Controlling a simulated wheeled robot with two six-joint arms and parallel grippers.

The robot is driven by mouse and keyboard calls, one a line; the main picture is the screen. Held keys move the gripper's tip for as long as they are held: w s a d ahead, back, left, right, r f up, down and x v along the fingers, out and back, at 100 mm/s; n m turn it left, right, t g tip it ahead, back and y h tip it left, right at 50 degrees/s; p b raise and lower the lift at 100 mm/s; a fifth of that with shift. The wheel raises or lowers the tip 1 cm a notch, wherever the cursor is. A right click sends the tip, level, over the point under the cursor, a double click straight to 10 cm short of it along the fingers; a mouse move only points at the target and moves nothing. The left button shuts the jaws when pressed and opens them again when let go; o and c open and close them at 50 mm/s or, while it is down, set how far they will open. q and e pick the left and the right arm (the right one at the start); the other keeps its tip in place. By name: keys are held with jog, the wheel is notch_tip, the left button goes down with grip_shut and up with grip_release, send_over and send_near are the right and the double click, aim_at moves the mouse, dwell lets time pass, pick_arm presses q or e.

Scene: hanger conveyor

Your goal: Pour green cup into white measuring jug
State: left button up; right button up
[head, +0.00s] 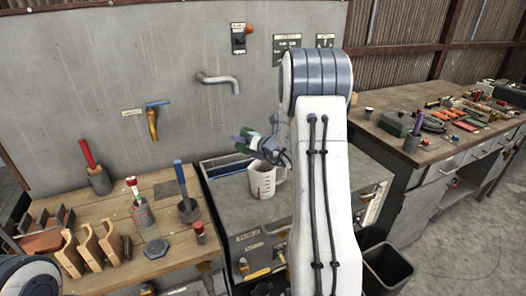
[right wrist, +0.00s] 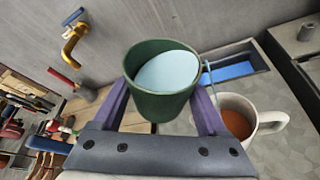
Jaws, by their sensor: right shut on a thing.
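The green cup (right wrist: 160,104) is held between the purple fingers of my right gripper (right wrist: 162,92), with a pale blue filling showing inside its rim. In the head view the cup (head: 246,140) is small and partly hidden by my right gripper (head: 257,145); its exact tilt is hard to tell. The white measuring jug (head: 262,181) stands upright on the grey counter, below the cup. My left gripper is out of view.
A wall tap (head: 218,80) is above the counter (head: 232,200). The wooden bench (head: 120,228) at left holds tools in stands. A tool-covered bench (head: 440,145) is at right, and a dark bin (head: 388,268) is on the floor. My right arm hides part of the counter.

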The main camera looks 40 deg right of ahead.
jog(key=shift+r+m+y, duration=0.15)
jog(key=shift+m+y, duration=0.15)
jog(key=shift+m, duration=0.2)
jog(key=shift+a+p, duration=0.1)
jog(key=shift+p, duration=0.2)
dwell(0.4)
jog(key=shift+m+t, duration=0.3)
jog(key=shift+m, duration=0.1)
jog(key=shift+y, duration=0.4)
jog(key=shift+m+t+p, duration=0.3)
jog(key=shift+m+p, duration=0.05)
jog(key=shift+m, duration=0.25)
jog(key=shift+m+y, duration=0.4)
jog(key=shift+m, duration=0.1)
